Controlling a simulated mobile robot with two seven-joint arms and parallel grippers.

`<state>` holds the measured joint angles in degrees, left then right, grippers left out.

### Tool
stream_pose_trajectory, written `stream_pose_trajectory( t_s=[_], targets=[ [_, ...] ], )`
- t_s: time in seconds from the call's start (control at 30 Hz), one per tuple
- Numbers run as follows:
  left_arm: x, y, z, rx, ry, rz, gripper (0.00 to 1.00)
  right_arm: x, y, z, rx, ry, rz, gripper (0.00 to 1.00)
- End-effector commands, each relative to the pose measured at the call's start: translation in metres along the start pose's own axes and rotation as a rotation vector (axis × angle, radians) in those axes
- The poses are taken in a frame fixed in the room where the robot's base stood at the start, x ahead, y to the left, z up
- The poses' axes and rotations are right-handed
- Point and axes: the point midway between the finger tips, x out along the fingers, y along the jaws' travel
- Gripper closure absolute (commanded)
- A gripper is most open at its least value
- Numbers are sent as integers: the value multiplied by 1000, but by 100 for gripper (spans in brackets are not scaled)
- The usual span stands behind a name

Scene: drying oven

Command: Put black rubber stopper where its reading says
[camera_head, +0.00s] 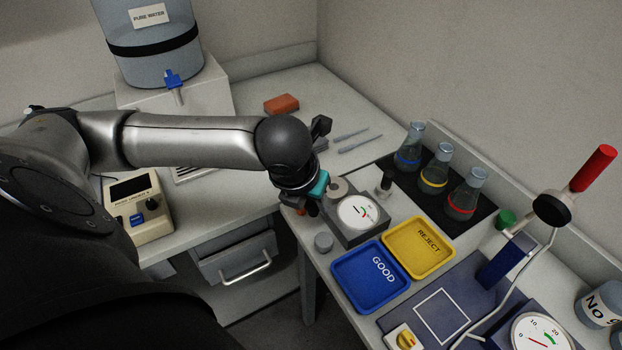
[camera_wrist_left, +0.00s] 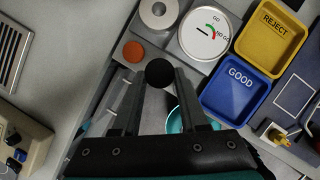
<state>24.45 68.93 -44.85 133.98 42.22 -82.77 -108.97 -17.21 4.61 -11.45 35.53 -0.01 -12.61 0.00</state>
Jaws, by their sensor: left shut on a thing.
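The black rubber stopper (camera_wrist_left: 159,72) shows in the left wrist view as a dark round thing between my left fingertips. My left gripper (camera_wrist_left: 158,80) is shut on it, close to the gauge block. In the head view my left gripper (camera_head: 312,208) is beside the gauge's left side, and I cannot make out the stopper there. The gauge dial (camera_head: 358,212) has GO and NO GO zones; in the wrist view the dial's (camera_wrist_left: 203,31) needle points left, away from the coloured arcs. The blue GOOD tray (camera_head: 345,285) and yellow REJECT tray (camera_head: 440,262) look empty. My right gripper is out of view.
A grey round post (camera_head: 339,187) stands on the gauge block. Several flasks (camera_head: 434,170) stand behind the trays. A red-handled lever (camera_head: 592,168) rises at the right.

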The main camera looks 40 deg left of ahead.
Motion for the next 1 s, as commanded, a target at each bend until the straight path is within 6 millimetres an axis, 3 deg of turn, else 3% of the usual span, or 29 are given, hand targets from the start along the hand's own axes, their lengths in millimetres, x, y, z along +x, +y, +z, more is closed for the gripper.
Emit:
stream_pose_trajectory(
  t_s=[0.03, 0.27, 0.53, 0.93, 0.97, 1.0],
  targets=[
    [10, 0, -4, 0, 1, 1, 100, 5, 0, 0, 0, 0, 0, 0],
    [24, 0, -10, 0, 0, 0, 100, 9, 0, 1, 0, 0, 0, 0],
    [59, 0, -24, 0, 1, -1, 100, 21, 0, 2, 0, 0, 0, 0],
    [62, 0, -26, 0, -1, 1, 100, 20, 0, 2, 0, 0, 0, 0],
    [62, 0, -25, 0, -1, 0, 54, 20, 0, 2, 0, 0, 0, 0],
    [62, 0, -25, 0, -1, 0, 50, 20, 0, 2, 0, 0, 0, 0]
  ],
)
